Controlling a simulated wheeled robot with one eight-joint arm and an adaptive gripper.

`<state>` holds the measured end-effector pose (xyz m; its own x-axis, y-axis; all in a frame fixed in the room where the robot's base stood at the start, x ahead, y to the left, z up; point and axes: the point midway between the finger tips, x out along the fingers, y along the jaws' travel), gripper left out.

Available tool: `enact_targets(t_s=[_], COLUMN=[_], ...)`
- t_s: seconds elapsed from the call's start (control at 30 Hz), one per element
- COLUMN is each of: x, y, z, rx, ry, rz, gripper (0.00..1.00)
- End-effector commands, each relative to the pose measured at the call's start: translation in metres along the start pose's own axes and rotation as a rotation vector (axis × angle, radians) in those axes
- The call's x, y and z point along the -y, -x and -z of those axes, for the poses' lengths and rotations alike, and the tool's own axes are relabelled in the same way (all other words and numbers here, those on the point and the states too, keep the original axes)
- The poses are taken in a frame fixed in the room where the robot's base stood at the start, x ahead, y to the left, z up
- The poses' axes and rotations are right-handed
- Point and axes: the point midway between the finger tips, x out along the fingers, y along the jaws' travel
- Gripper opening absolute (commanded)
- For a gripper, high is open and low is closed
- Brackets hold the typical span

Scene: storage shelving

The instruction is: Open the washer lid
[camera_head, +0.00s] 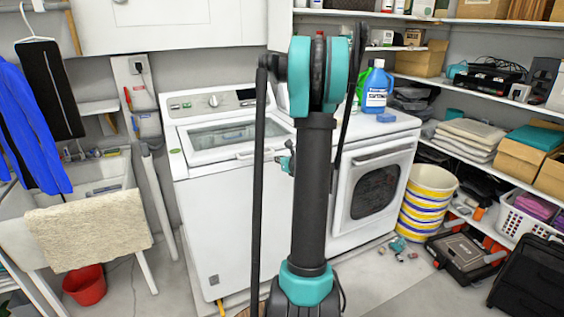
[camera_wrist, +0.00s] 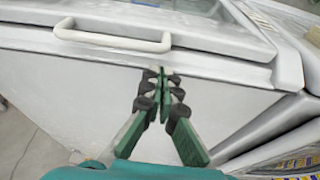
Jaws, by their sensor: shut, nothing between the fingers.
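The white top-loading washer (camera_head: 225,220) stands left of centre in the head view. Its lid (camera_head: 222,136), with a glass window, lies closed. The white lid handle (camera_head: 262,153) is at the lid's front edge, partly behind my arm. In the wrist view the handle (camera_wrist: 112,37) runs across the upper left, above the front panel. My gripper (camera_wrist: 163,72) is shut and empty. Its tips are just below and to the right of the handle's right end, apart from it as far as I can tell. In the head view my gripper (camera_head: 286,162) shows small at the washer's front right.
A white dryer (camera_head: 374,180) stands right of the washer, with a blue detergent bottle (camera_head: 376,90) on top. A yellow-striped bucket (camera_head: 427,200) is beside it. A sink with a beige towel (camera_head: 90,228) is at left, with a red bucket (camera_head: 84,285) below. Shelves fill the right.

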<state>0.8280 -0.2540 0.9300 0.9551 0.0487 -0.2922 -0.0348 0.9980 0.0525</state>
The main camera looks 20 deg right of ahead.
Motion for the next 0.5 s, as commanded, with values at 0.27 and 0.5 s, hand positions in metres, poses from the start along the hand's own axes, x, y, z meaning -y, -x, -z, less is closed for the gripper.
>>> enact_targets(t_s=[0.27, 0.5], x=[-0.001, -0.001], y=[-0.036, -0.043], z=[0.000, 0.000], rx=[-0.001, 0.000], ry=[0.002, 0.001], rz=[-0.002, -0.001], gripper=[0.00, 0.00])
